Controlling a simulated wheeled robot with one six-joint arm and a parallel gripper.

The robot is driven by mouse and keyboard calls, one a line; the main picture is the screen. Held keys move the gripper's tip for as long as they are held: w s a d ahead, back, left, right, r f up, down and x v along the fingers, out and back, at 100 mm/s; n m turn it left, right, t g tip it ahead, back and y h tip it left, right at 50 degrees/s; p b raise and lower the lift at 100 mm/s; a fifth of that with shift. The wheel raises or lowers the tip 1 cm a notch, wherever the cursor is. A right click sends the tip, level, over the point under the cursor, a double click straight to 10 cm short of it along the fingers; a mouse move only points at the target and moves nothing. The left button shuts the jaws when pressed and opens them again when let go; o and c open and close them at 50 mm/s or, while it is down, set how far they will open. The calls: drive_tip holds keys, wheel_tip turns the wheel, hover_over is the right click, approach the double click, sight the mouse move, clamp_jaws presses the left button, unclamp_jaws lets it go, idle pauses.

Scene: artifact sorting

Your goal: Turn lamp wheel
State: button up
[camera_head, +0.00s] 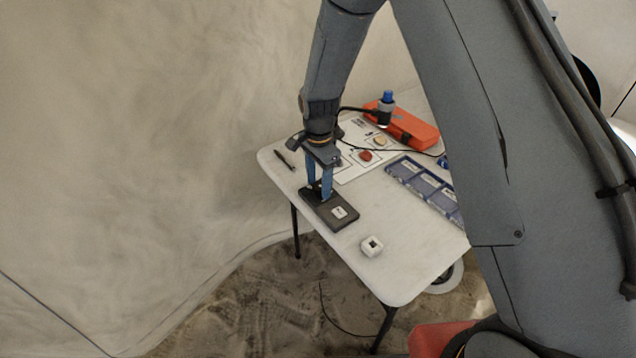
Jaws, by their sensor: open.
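My gripper (319,191) points down over the left part of the table, with its two blue fingers apart. The fingertips are at the far-left end of a flat dark box (349,222) with a small white label. A small dark part shows between and beside the fingertips, but I cannot make out its shape. No wheel can be clearly told there, as the fingers cover that end of the box. I cannot tell whether the fingers touch anything.
The white table (408,268) also bears a small white cube (371,246), a dark pen (284,160), a white sheet (354,174) with a red piece (365,155) and a tan piece (380,140), a blue compartment tray (405,180) and an orange case (418,131). My arm hides the right side.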

sight(319, 186)
wheel_tip(319, 186, up, 7)
drive_tip(key=shift+f+b, duration=0.2)
drive_tip(key=shift+b, duration=0.6)
drive_tip(key=shift+r, duration=0.5)
drive_tip(key=shift+s+d+r, duration=0.1)
drive_tip(key=shift+d, duration=0.05)
drive_tip(key=s+d+r+n, duration=0.2)
drive_tip(key=s+d+n, duration=0.1)
drive_tip(key=s+d, duration=0.2)
drive_tip(key=s+d+r+n, duration=0.2)
drive_tip(key=s+d+n, duration=0.2)
drive_tip(key=s, duration=0.6)
drive_tip(key=s+d+r+n+t, duration=0.1)
drive_tip(key=s+d+r+n, duration=0.2)
drive_tip(key=s+d, duration=0.4)
drive_tip(key=shift+s+d+n, duration=0.2)
drive_tip(key=shift+d+n, duration=0.15)
drive_tip(key=shift+n, duration=0.35)
drive_tip(key=shift+d, duration=0.1)
idle(0.4)
